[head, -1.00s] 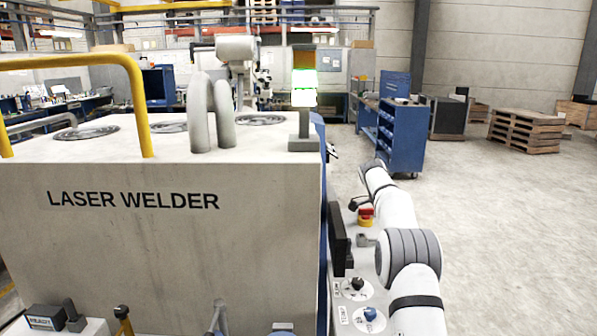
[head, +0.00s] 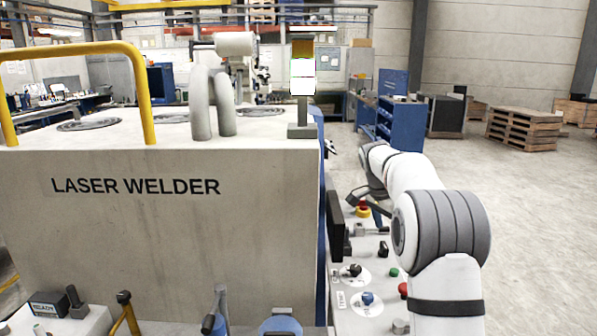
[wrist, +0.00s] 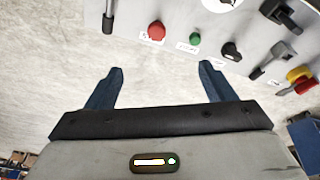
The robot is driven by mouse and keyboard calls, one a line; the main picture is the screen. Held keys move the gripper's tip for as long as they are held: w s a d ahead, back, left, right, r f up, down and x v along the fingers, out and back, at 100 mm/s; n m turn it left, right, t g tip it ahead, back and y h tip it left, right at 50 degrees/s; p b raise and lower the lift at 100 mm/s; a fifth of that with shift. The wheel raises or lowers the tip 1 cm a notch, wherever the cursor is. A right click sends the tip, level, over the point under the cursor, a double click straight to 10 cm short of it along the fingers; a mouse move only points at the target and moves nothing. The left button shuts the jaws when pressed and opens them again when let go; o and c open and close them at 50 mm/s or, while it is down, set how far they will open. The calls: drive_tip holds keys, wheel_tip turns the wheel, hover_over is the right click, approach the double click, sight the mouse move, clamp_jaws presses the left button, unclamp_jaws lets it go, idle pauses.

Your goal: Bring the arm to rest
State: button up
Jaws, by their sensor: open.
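My gripper (wrist: 161,72) shows in the wrist view with its two dark blue fingers wide apart and nothing between them. Beyond the fingertips lies the grey control panel (wrist: 125,13). It carries a red button (wrist: 157,30), a green button (wrist: 195,38) and a black knob (wrist: 231,50). The fingers look clear of these controls. In the head view my white and grey arm reaches forward along the right side of the panel (head: 347,318). I cannot clearly make out the fingers there.
The laser welder (head: 180,235) fills the left of the head view, with a signal light (head: 303,77) on top. A lever (head: 370,229) and a red and yellow stop button (head: 363,209) stand on the panel. Open floor (head: 535,240) lies to the right.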

drive_tip(key=s+a+f+n+t+y+b, duration=0.1)
drive_tip(key=s+a+n+b, duration=0.2)
drive_tip(key=s, duration=0.7)
drive_tip(key=s+a+f+n+y+b, duration=0.1)
drive_tip(key=s+a+n, duration=0.25)
drive_tip(key=s, duration=0.75)
drive_tip(key=s+a+f+n+b, duration=0.1)
drive_tip(key=s+f+n, duration=0.2)
drive_tip(key=s, duration=0.6)
drive_tip(key=s+a+f+n+t+y+b, duration=0.1)
drive_tip(key=s+f+n, duration=0.2)
drive_tip(key=s+f, duration=0.3)
drive_tip(key=s, duration=0.3)
drive_tip(key=shift+a+f+b, duration=0.3)
drive_tip(key=shift+f+b, duration=0.1)
